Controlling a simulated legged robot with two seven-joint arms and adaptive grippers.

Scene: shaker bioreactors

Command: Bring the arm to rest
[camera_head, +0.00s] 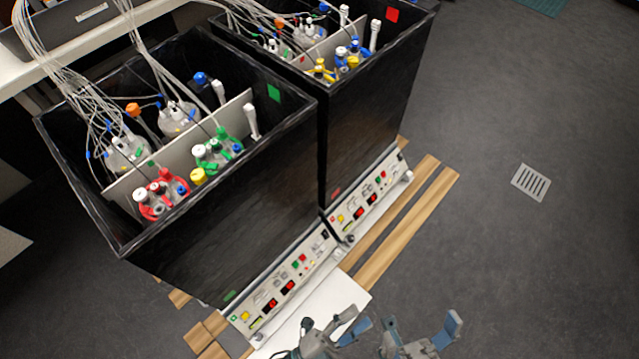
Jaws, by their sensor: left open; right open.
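My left gripper (352,322) is at the bottom centre of the head view, open and empty. My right gripper (447,333) is just to its right, also open and empty. Both have grey bodies and blue finger pads, and their arms are mostly cut off by the bottom edge. The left gripper shows in front of a white panel (340,294) at the foot of the nearer bioreactor; the right one shows against the dark floor. Neither visibly touches anything.
Two black open-topped shaker bioreactors, a nearer one (232,232) and a farther one (365,117), stand on wooden slats (408,232). They hold several capped bottles with tubes. A white bench (35,73) is at upper left. Floor at right is clear around a drain grate (531,182).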

